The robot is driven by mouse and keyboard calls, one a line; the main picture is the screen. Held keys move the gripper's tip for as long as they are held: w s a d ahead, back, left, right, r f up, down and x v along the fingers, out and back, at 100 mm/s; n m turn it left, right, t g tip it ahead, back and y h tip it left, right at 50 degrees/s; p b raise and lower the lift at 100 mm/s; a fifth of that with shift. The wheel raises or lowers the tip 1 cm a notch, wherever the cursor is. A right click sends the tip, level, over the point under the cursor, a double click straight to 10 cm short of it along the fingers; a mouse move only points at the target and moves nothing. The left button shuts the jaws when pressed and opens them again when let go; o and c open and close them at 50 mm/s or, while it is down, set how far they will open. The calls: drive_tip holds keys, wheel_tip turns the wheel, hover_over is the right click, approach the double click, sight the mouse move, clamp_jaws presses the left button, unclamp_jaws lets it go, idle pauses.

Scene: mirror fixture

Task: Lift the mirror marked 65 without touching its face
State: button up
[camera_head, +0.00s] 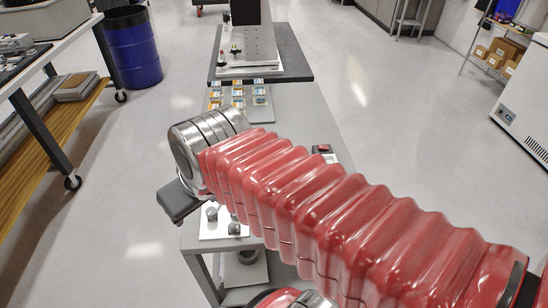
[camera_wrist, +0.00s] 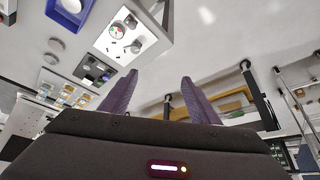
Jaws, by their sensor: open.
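My gripper (camera_wrist: 160,77) shows in the wrist view as two purple fingers spread apart, with nothing between them. In the head view my red sleeved arm hides most of it. I cannot make out a mirror marked 65; no marking is legible. Several small items with orange, blue and pale parts (camera_head: 238,94) lie in rows on the grey bench (camera_head: 300,108). Similar small items (camera_wrist: 66,92) show at the left of the wrist view, away from the fingers. A white plate with a gauge and knobs (camera_wrist: 126,42) is beyond the left fingertip.
A white stand (camera_head: 252,45) is on a dark slab at the bench's far end. A blue drum (camera_head: 132,50) and a wheeled shelf cart (camera_head: 48,125) stand at the left. A white chest (camera_head: 524,100) is at the right. Floor on both sides of the bench is clear.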

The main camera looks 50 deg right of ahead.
drive_tip(key=shift+o, duration=1.4)
drive_tip(key=w+d, duration=0.7)
drive_tip(key=d, duration=0.1)
drive_tip(key=shift+w+f+g, duration=0.2)
drive_tip(key=shift+w+g, duration=0.1)
drive_tip(key=shift+w, duration=0.05)
drive_tip(key=w+d+f, duration=0.1)
drive_tip(key=d+f, duration=0.3)
drive_tip(key=d, duration=0.6)
drive_tip(key=w+d+f+m, duration=0.1)
drive_tip(key=d+f, duration=0.3)
drive_tip(key=d, duration=0.7)
drive_tip(key=w+d+f, duration=0.3)
drive_tip(key=d+f, duration=0.1)
drive_tip(key=d, duration=0.7)
drive_tip(key=shift+d+m+h, duration=0.25)
drive_tip(key=shift+m+h, duration=0.05)
drive_tip(key=shift+f, duration=0.15)
drive_tip(key=shift+x, duration=4.2)
drive_tip(key=shift+f, duration=0.1)
